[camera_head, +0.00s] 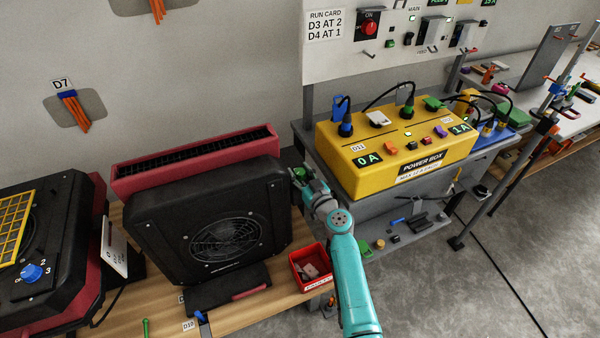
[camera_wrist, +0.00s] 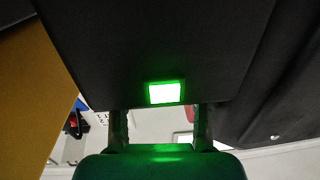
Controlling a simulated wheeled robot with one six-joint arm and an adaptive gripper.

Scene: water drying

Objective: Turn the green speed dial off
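The black fan unit (camera_head: 150,215) stands on the wooden bench, and my gripper (camera_head: 302,178) is at its right side. A small green patch (camera_head: 299,172) shows there; I cannot tell whether it is the green speed dial. In the wrist view a dark panel (camera_wrist: 215,55) carries a lit green square light (camera_wrist: 165,93). Below it my gripper's two fingers (camera_wrist: 160,127) stand apart, with pale background between them. A dark green shape (camera_wrist: 160,168) fills the bottom edge; whether it is the dial is unclear. The fingertips and any contact are hidden. No dial markings show.
A red bin (camera_head: 311,266) stands close to my arm at the bench's right end. The yellow power box (camera_head: 435,150) with cables sits on a grey table to the right. A blue dial (camera_head: 32,272) is on the left machine. Grey floor is open at right.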

